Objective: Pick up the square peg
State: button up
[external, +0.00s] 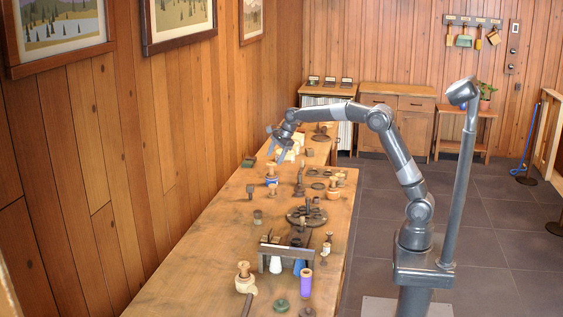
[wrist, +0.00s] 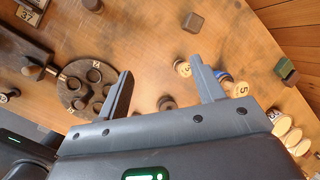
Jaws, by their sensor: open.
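A small brown block with a square top (wrist: 192,23), which looks like the square peg, stands on the table in the upper middle of the wrist view. In the external view it seems to be the small dark upright piece (external: 250,191) near the table's left side. My gripper (external: 284,153) is raised above the far part of the table, beyond that piece. In the wrist view my gripper (wrist: 158,85) has its fingers wide apart with nothing between their tips. The block lies beyond the fingertips, apart from them.
Spools (wrist: 182,68) stand near the fingers. A round dark holder with holes (wrist: 80,82) lies at the left of the wrist view. A green box (external: 248,161) sits by the wooden wall. A rack (external: 285,249) and purple cylinder (external: 306,281) stand nearer. Bare table surrounds the block.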

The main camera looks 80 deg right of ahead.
aim_at(252, 185)
jog(key=w+d+f+m, duration=0.1)
jog(key=w+f+m, duration=0.1)
jog(key=w+f, duration=0.2)
jog(key=w+d+f+m, duration=0.2)
jog(key=w+f+m, duration=0.1)
jog(key=f, duration=0.3)
jog(key=w+d+f+m, duration=0.2)
jog(key=w+f, duration=0.3)
jog(key=f, duration=0.1)
jog(key=shift+w+d+m, duration=0.15)
jog(key=shift+d+m, duration=0.05)
jog(key=shift+m, duration=0.2)
jog(key=shift+a+x, duration=0.15)
jog(key=shift+x, duration=1.25)
jog(key=shift+a+x, duration=0.1)
jog(key=shift+x, duration=1.25)
jog(key=shift+c, duration=0.4)
jog(key=c, duration=1)
jog(key=shift+r, duration=0.1)
